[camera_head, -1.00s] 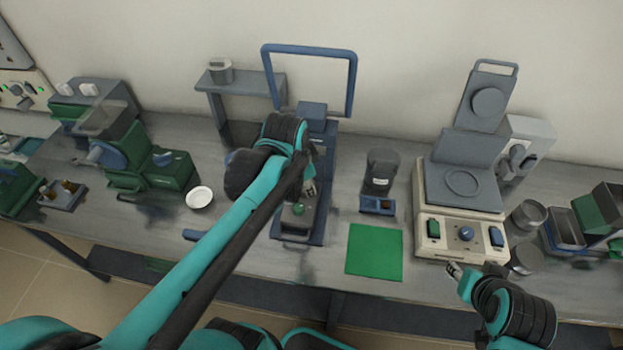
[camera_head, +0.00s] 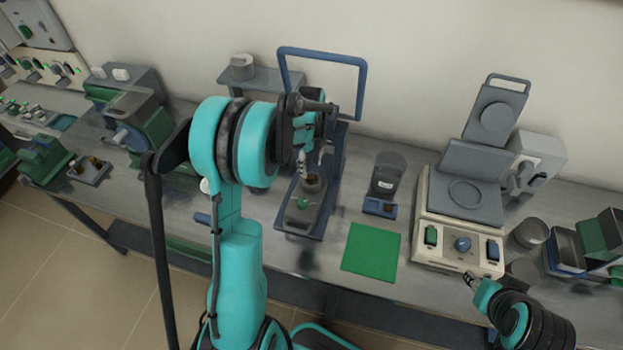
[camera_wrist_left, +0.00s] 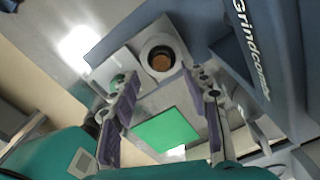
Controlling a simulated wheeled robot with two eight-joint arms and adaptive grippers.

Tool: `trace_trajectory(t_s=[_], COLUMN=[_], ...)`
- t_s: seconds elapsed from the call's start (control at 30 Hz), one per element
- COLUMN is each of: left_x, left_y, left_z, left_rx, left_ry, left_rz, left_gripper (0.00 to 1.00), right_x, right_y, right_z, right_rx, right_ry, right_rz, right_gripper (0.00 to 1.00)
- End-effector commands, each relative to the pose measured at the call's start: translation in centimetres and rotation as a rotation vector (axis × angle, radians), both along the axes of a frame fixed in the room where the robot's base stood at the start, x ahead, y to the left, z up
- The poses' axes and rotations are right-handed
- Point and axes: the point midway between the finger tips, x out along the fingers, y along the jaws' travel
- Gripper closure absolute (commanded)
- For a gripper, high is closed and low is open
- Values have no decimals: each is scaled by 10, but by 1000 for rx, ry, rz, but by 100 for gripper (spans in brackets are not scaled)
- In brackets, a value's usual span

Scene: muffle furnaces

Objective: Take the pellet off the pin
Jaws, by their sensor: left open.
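The brown round pellet (camera_wrist_left: 161,62) shows in the left wrist view, on a dark round seat inside a pale ring; the pin under it is hidden. In the head view a small brown top that looks like the pellet (camera_head: 313,180) sits on the blue-framed press (camera_head: 318,215). My left gripper (camera_head: 322,156) is above it, pointing down. In the wrist view the left gripper (camera_wrist_left: 163,82) has its two purple-grey fingers wide apart and empty, with the pellet beyond their tips. My right gripper (camera_head: 472,280) is small at the lower right, at the bench's front edge.
The press's blue loop handle (camera_head: 322,50) rises behind my left gripper. A green mat (camera_head: 371,252) lies clear to the right. A small blue tray (camera_head: 379,207) with a dark jar stands behind it. A beige machine (camera_head: 459,244) stands further right.

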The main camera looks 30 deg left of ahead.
Motion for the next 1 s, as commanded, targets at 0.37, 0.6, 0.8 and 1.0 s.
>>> trace_trajectory(t_s=[0.37, 0.6, 0.8, 1.0], left_x=[1, 1, 1, 1], left_y=[-2, -2, -2, -2], left_z=[-47, -46, -46, -46], left_rx=[0, 0, 0, 0], left_ry=[-1, -1, -1, -1], left_rz=[1, 1, 1, 1], left_gripper=[54, 67, 88, 88], right_x=[0, 0, 0, 0], right_y=[0, 0, 0, 0], right_z=[-15, -14, -14, -14], right_rx=[0, 0, 0, 0], right_ry=[0, 0, 0, 0], right_rz=[0, 0, 0, 0], right_gripper=[60, 60, 60, 60])
